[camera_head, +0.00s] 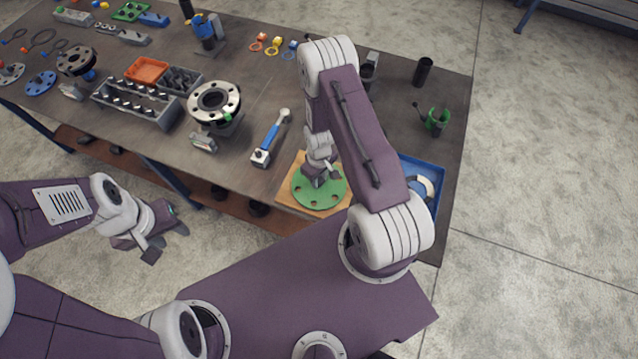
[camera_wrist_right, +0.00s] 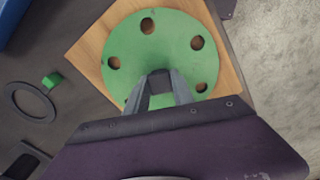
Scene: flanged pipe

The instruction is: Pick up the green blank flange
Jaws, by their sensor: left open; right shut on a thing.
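The green blank flange (camera_head: 301,191) is a round green disc with several bolt holes around its edge. It lies over a square wooden board (camera_head: 287,200) near the front edge of the table. My right gripper (camera_head: 320,178) is above the flange and shut on its raised middle part. In the right wrist view the flange (camera_wrist_right: 180,40) shows with the fingers of my right gripper (camera_wrist_right: 161,95) at its centre. I cannot tell whether the flange touches the board (camera_wrist_right: 88,50). My left gripper (camera_head: 160,240) is open and empty, off the table's front edge at the left.
A flanged pipe end (camera_head: 214,101) and a grey bolt tray (camera_head: 138,104) stand further left. A blue bin (camera_head: 428,170) is right of the board, partly behind my right arm.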

